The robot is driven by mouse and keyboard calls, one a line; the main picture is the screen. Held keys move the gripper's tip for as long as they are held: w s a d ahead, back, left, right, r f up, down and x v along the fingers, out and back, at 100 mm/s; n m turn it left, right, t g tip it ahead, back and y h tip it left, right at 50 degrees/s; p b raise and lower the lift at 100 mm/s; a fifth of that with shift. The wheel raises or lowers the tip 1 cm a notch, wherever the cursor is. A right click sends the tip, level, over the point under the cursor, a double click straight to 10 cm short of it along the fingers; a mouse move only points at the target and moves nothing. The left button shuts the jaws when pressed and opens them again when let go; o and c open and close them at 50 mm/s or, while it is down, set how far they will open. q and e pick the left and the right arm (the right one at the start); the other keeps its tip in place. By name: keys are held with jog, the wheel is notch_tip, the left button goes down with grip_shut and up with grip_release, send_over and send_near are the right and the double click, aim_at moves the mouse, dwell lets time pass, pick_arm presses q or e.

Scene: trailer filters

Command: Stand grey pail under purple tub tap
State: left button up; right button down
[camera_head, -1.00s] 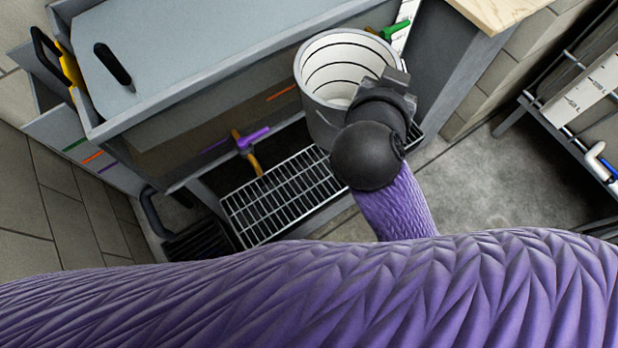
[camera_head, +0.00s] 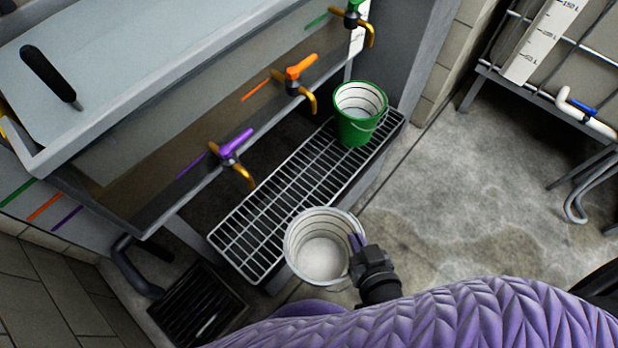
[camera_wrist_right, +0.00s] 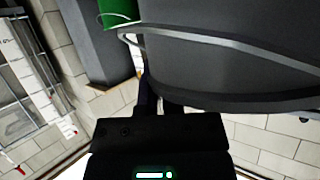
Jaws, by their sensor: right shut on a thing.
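The grey pail (camera_head: 322,262), with a white ringed inside, is held by its right side in my right gripper (camera_head: 358,246). It overlaps the front edge of the slatted grate (camera_head: 262,232) in the head view; I cannot tell whether it touches it. In the right wrist view the pail's dark grey wall (camera_wrist_right: 235,65) fills the upper right, with the shut fingers (camera_wrist_right: 158,100) at its edge. The purple tap (camera_head: 232,150) has a brass spout pointing down above the grate, up and left of the pail. My left gripper is not in view.
A green pail (camera_head: 355,128) stands on the grate's far end, near the green tap (camera_head: 352,18). The orange tap (camera_head: 296,76) sits between the green and purple taps. A floor drain (camera_head: 198,308) lies at lower left. Grate space under the purple tap is clear.

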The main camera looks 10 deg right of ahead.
jog(key=w+a+b, duration=0.6)
jog(key=w+a, duration=0.5)
jog(key=w, duration=0.5)
notch_tip(320, 180, down, 7)
jog(key=b, duration=0.6)
jog(key=shift+s, duration=0.25)
jog(key=c, duration=1.2)
grip_release()
jog(key=shift+a+f, duration=0.1)
jog(key=shift+c, duration=0.2)
jog(key=o, duration=0.5)
jog(key=shift+c, duration=0.2)
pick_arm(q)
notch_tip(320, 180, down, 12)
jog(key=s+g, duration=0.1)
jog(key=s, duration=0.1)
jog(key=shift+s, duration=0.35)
